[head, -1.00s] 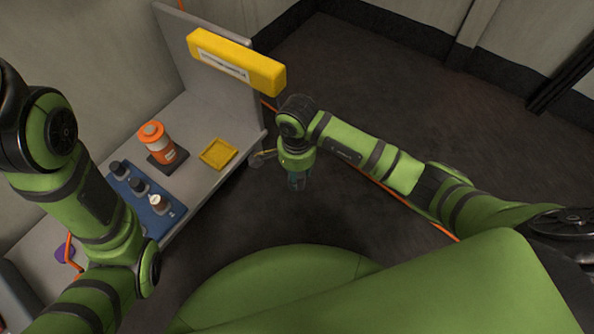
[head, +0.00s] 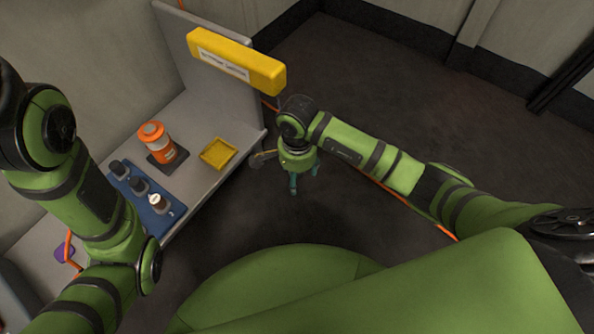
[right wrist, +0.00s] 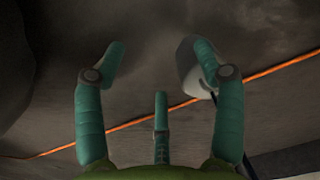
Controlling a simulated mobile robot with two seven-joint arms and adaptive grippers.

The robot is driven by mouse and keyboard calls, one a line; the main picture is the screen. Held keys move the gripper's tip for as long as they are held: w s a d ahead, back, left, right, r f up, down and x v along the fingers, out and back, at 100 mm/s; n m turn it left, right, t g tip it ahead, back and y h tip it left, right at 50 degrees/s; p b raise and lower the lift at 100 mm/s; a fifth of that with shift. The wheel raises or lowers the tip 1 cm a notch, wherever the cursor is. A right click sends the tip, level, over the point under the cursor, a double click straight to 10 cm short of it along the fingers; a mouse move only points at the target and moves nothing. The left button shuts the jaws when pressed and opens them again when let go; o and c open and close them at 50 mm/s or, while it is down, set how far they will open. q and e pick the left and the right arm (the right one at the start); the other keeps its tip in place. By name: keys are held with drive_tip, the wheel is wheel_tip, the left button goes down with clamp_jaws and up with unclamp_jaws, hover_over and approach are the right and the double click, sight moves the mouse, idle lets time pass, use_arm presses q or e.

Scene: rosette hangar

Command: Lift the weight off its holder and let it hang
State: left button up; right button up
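My right gripper (head: 303,184) points down over the floor just off the bench's right end. Its teal fingers are spread, and nothing shows between them in the right wrist view (right wrist: 158,65). A small grey piece (head: 256,161) with a thin brassy bar sits at the bench's end, left of this gripper. A pale grey rounded object (right wrist: 187,68) shows partly behind the right-hand finger in the right wrist view. I cannot tell for sure whether either is the weight or its holder. My left arm comes in at the left, but its gripper is out of view.
The grey bench carries an orange canister (head: 157,141) on a dark pad, a blue tray (head: 158,218) with several small items, and a yellow tray (head: 218,154). A yellow labelled bar (head: 237,61) tops the upright panel. An orange cable (right wrist: 130,124) crosses the floor.

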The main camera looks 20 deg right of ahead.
wheel_tip(320, 180, up, 8)
idle(0.5)
drive_tip(key=shift+r, duration=0.1)
